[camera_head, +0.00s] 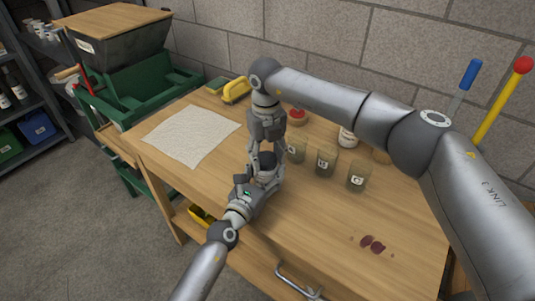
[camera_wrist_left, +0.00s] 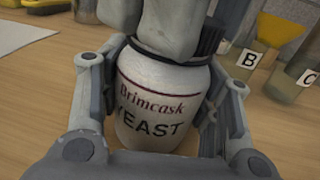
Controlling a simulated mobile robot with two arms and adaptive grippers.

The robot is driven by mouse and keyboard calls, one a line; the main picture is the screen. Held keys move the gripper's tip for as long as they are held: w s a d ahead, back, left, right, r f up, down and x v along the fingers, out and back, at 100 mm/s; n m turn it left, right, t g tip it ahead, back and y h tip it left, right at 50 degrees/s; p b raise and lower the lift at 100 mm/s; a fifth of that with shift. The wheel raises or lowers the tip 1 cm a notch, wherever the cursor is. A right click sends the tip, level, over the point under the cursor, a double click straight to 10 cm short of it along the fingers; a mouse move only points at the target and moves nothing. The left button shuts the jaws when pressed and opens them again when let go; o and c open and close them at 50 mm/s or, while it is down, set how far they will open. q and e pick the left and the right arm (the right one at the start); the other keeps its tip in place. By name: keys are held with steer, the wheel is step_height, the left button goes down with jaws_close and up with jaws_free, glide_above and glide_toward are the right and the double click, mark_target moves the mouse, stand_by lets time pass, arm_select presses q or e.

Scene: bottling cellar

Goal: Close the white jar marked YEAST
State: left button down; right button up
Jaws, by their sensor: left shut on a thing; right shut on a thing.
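The white jar marked YEAST (camera_wrist_left: 160,105) stands upright on the wooden workbench, its label facing the left wrist camera. My left gripper (camera_head: 257,188) is shut around the jar's body, one finger on each side. My right gripper (camera_head: 266,153) comes down from above and is shut on a dark lid (camera_head: 267,161) at the top of the jar. In the left wrist view, the right gripper's grey fingers (camera_wrist_left: 158,25) cover most of the jar's top. A dark ribbed edge shows beside them. Whether the lid is seated on the rim cannot be told.
Several labelled glass jars, one of them marked C (camera_head: 357,178), stand right of the grippers. A white cloth (camera_head: 193,134) lies at the left of the workbench (camera_head: 310,215), a yellow object (camera_head: 236,90) behind it.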

steer(key=m, duration=0.6)
steer(key=shift+a, duration=0.1)
steer(key=o, duration=0.7)
steer(key=shift+o, duration=0.2)
step_height(320, 180, up, 12)
arm_select(q)
steer(key=shift+c, duration=2)
jaws_free()
